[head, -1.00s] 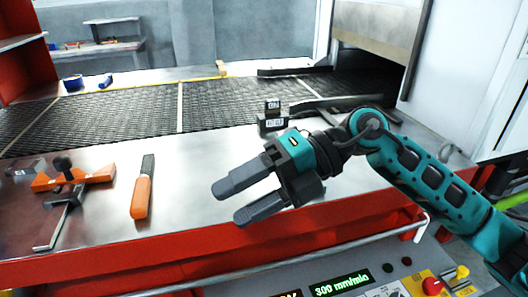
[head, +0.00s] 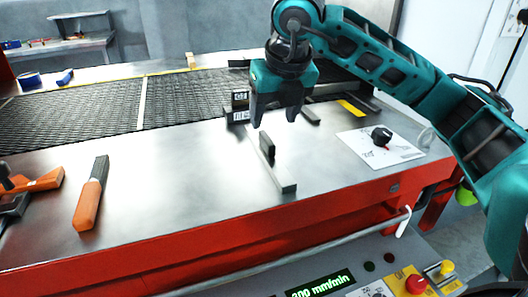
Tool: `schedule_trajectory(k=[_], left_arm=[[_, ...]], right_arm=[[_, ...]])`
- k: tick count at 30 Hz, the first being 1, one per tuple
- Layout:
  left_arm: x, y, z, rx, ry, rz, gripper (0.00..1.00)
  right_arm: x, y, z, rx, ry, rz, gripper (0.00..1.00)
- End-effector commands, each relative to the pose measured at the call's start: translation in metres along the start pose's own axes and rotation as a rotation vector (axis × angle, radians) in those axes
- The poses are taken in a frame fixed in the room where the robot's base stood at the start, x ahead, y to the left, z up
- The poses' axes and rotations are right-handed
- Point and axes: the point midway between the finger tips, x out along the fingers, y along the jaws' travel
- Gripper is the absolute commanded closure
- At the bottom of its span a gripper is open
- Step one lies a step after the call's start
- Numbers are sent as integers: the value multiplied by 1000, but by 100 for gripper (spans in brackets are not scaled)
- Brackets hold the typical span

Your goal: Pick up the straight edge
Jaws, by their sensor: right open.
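A narrow grey metal bar with an upright black grip (head: 267,147), which looks like the straight edge (head: 281,178), lies on the bare steel table at the middle, running from back to front. Its far end is close under my right gripper. My right gripper (head: 274,121) is open and empty, with its fingers pointing down above and behind the black grip. No contact with the bar shows. My left gripper is not in view.
A small black block with labels (head: 239,113) stands left of my right gripper. A white plate with a black knob (head: 372,152) lies to the right. An orange-handled scraper (head: 88,203) and an orange tool (head: 36,182) lie at left. The mesh belt (head: 70,116) runs behind.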

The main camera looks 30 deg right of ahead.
Motion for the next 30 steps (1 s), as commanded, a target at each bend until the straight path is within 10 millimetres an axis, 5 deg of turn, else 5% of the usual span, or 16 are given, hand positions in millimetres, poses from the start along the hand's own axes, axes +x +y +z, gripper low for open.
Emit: schedule_trajectory(k=[18, 28, 30], left_arm=[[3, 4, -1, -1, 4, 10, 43], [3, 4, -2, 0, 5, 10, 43], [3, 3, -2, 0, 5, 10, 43]], right_arm=[[76, 2, -4, 0, 3, 1, 38], [82, 3, -4, -1, 0, 3, 38], [82, 3, -4, -1, 0, 3, 45]])
